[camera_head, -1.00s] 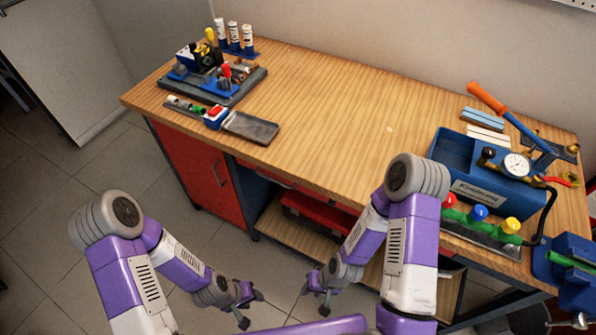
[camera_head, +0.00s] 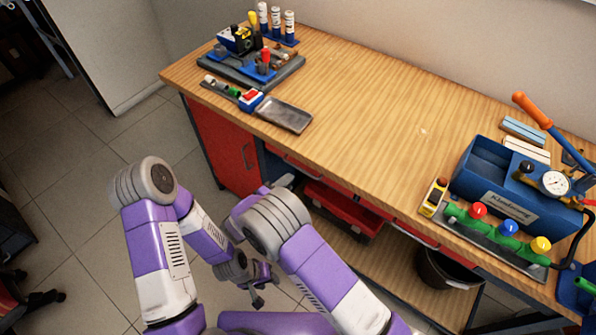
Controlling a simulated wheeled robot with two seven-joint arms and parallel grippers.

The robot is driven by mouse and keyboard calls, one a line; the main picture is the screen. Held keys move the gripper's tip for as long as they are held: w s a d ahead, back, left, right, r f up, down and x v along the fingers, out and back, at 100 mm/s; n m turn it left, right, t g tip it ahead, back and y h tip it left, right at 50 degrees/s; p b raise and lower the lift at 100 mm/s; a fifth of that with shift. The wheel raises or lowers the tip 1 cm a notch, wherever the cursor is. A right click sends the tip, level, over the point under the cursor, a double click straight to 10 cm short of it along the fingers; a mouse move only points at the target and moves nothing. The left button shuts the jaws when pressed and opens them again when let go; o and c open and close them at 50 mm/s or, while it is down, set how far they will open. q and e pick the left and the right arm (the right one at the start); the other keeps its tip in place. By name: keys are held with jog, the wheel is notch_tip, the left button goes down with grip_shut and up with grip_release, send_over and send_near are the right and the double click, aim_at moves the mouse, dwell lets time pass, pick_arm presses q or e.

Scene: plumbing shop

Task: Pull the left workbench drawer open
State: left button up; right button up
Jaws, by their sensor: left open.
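The left workbench drawer (camera_head: 318,174) is a narrow red front just under the wooden top, with a light handle. It looks closed, and my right arm stands near its left end. My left gripper (camera_head: 258,298) is low in the picture, over the floor in front of the bench, open and empty. My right gripper (camera_head: 284,182) shows only in part beyond my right arm's elbow, close to the left end of the drawer. Its fingers are too hidden to tell open or shut, and I cannot tell whether it touches the bench.
A red cabinet door (camera_head: 222,150) is left of the drawer. A red toolbox (camera_head: 345,208) and a dark bucket (camera_head: 445,270) are on the lower shelf.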

jog(key=b+x, duration=0.1)
jog(key=x, duration=0.6)
jog(key=shift+w+r, duration=0.25)
jog(key=shift+w, duration=0.05)
jog(key=shift+c, duration=0.5)
grip_shut()
dwell(0.6)
